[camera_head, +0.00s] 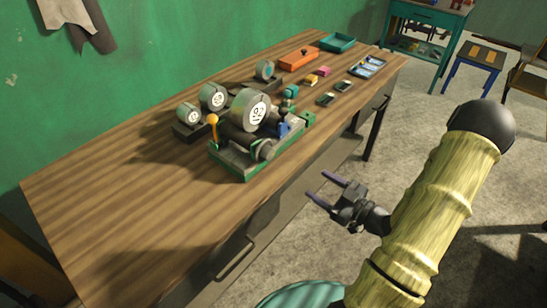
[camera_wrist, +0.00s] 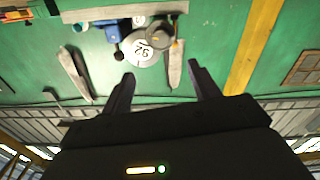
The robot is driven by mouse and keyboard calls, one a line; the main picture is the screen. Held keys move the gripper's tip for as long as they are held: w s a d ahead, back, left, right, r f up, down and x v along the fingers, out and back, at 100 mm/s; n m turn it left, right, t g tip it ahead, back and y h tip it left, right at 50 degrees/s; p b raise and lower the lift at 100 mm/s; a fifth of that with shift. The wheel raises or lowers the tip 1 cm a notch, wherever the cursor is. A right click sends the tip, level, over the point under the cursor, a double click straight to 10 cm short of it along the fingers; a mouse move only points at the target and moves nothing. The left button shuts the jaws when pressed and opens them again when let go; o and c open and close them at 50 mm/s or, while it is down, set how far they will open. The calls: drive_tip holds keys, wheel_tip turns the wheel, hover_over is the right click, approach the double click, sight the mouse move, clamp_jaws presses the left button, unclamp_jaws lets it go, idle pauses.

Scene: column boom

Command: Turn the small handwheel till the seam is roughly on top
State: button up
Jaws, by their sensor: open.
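A small machine with a green base (camera_head: 236,163) stands on the wooden table. It carries a large grey drum with a white numbered face (camera_head: 256,111) and a smaller grey wheel (camera_head: 263,150) low at its front, which looks like the small handwheel. I cannot make out a seam on it. The numbered face also shows in the wrist view (camera_wrist: 139,53), beyond the fingers. My gripper (camera_head: 316,185) is open and empty, off the table's front edge, to the right of the machine and apart from it. Its two dark fingers are spread in the wrist view (camera_wrist: 160,70).
An orange-knobbed lever (camera_head: 212,119) rises at the machine's left. Two round dials (camera_head: 211,97) (camera_head: 188,113) stand behind it. An orange box (camera_head: 298,60), a teal tray (camera_head: 337,42) and small items lie farther back on the table (camera_head: 110,200). The table's near left is clear.

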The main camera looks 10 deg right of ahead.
sight(271, 156)
drive_tip(key=p+x, duration=0.3)
drive_tip(key=x, duration=1.3)
drive_tip(key=shift+w+a, duration=0.1)
drive_tip(key=shift+w, duration=0.05)
drive_tip(key=shift+w+a+f, duration=0.1)
drive_tip(key=shift+w+a, duration=0.2)
drive_tip(key=shift+w, duration=0.3)
drive_tip(key=shift+s, duration=0.2)
drive_tip(key=c, duration=1)
